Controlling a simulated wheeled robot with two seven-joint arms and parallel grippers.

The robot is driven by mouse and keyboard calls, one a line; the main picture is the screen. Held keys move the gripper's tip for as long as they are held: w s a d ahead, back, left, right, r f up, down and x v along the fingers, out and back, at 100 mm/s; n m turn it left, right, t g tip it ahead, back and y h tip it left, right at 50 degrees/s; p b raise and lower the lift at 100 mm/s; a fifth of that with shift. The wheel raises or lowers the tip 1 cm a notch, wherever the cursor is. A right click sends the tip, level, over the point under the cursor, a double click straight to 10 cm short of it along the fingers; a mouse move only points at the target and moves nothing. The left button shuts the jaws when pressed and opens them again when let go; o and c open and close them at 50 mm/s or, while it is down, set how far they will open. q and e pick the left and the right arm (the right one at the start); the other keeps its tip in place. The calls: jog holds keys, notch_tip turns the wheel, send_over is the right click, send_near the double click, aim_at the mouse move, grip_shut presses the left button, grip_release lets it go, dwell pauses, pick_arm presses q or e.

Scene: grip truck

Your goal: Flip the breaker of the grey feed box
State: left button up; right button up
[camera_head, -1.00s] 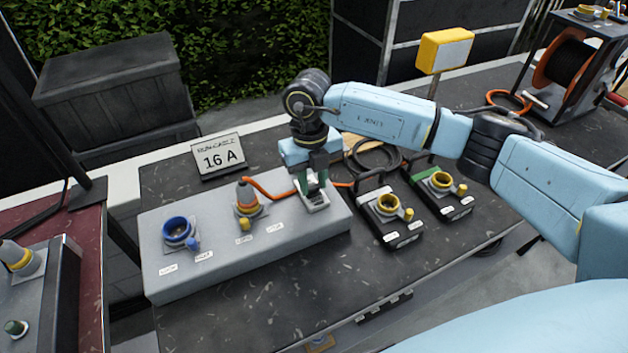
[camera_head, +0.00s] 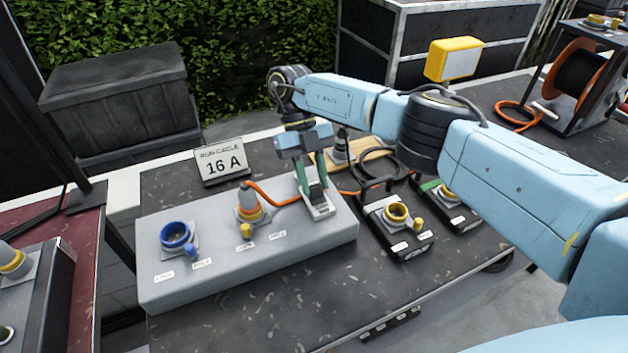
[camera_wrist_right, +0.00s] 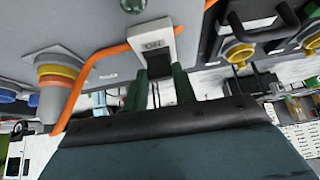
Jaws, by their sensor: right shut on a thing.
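The grey feed box (camera_head: 215,272) lies on the dark table in the head view. Its breaker (camera_head: 320,207) is a pale plate with a dark lever near the box's right end. My right gripper (camera_head: 314,186) points down at the breaker, its green fingers shut on the lever. In the right wrist view the fingers (camera_wrist_right: 162,92) reach the breaker (camera_wrist_right: 152,45), whose plate reads ON. The lever is mostly hidden between the fingers, so its position is unclear. My left gripper is not in view.
An orange cable (camera_head: 275,200) runs from the plug (camera_head: 249,205) on the box and passes behind my gripper. A blue socket (camera_head: 176,235) is at the box's left. Black boxes with yellow sockets (camera_head: 397,212) stand to the right.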

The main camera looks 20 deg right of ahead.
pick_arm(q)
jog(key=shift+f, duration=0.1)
pick_arm(e)
jog(key=shift+w, duration=0.15)
dwell(0.4)
jog(key=o, duration=1)
